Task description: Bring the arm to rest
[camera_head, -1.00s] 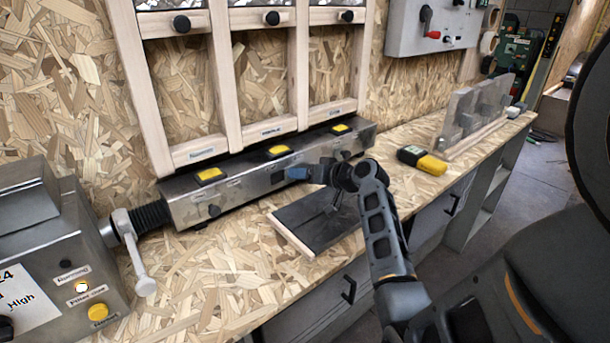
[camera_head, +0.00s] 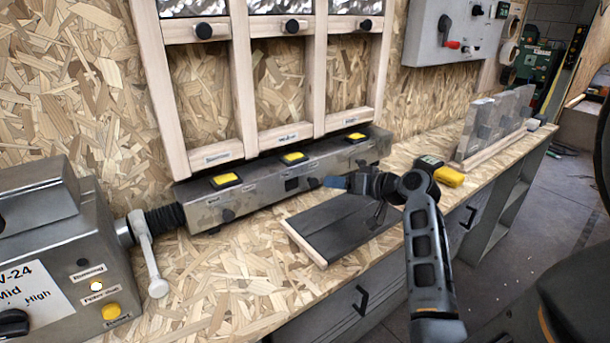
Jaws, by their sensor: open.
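My gripper (camera_head: 380,212) is small and dark in the head view and points down over the right part of a dark board. Its jaws are apart, and I see nothing held between them. My grey arm (camera_head: 425,245) rises from the lower right, bends at an elbow and reaches left above the bench. A blue part (camera_head: 335,182) shows at the left end of the arm, in front of the long metal box. I cannot tell how high the gripper is above the board.
The dark board (camera_head: 335,228) with a pale wooden edge lies on the chipboard bench (camera_head: 235,285). Behind it is a long metal box (camera_head: 265,188) with yellow-topped buttons. A grey machine (camera_head: 50,245) stands left.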

